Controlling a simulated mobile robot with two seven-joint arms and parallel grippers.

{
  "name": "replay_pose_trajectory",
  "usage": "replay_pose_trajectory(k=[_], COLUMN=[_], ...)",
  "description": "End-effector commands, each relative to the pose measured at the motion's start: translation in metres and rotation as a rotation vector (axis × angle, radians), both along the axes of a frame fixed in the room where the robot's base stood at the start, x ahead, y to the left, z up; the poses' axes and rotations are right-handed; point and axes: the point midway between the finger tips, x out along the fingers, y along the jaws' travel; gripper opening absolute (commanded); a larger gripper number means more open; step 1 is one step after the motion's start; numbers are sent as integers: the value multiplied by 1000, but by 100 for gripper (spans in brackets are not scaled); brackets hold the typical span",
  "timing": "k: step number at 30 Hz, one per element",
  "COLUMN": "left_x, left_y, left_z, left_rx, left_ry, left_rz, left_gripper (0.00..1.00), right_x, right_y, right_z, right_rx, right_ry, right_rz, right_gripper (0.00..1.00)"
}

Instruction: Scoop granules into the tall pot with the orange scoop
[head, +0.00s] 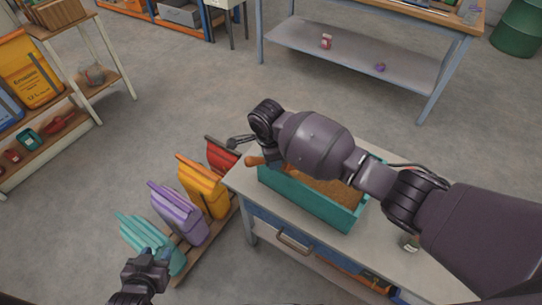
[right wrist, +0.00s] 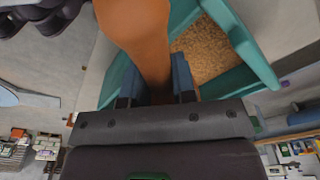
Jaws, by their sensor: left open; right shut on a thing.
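The orange scoop shows in the right wrist view (right wrist: 135,30) as a thick orange shaft between my right gripper's fingers (right wrist: 155,88). My right gripper is shut on it. In the head view an orange end (head: 255,161) sticks out at the left end of a teal trough (head: 312,204); my right arm hides the rest of the scoop. Brown granules (head: 338,190) lie in the trough and also show in the right wrist view (right wrist: 203,50). My left gripper (head: 147,262) is open and empty, low at the left. I cannot make out the tall pot.
The trough stands on a grey bench (head: 270,204). Open floor lies behind.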

Motion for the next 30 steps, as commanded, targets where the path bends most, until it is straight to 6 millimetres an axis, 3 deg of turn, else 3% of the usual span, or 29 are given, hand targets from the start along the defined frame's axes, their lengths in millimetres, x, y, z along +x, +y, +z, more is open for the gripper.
replay_pose_trajectory(k=[21, 30], left_x=[3, 3], left_y=[0, 0], left_z=[2, 3], left_rx=[0, 0], left_ry=[-7, -7], left_rz=[-2, -2], left_gripper=[43, 43], right_x=[4, 7], right_y=[-16, -32], right_z=[48, 66], right_rx=[344, 515], right_ry=[69, 107], right_rz=[-4, -6], right_gripper=[0, 0])
